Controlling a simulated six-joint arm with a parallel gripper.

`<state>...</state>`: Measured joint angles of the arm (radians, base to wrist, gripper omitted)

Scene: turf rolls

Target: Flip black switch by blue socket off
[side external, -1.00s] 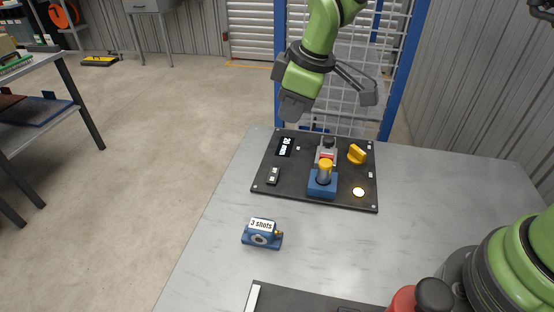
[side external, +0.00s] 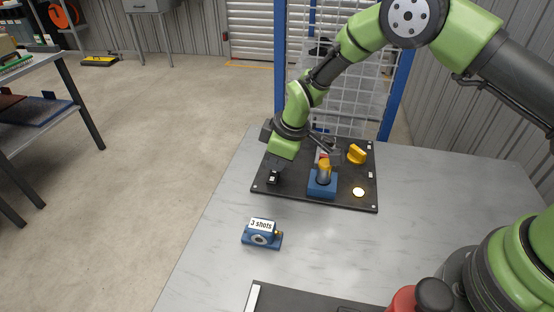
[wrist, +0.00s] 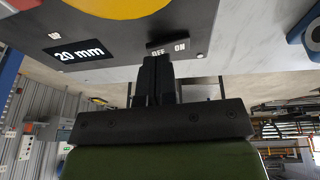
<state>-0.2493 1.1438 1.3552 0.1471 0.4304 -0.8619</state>
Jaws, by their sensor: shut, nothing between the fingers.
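The black switch (side external: 273,179) sits at the left front of the dark board, left of the blue socket (side external: 322,187). A yellow-topped cylinder stands in the socket. My gripper (wrist: 156,62) is shut and empty, its fingertips at the switch's OFF/ON label in the wrist view. In the side view my arm reaches down over the left part of the board, close above the switch.

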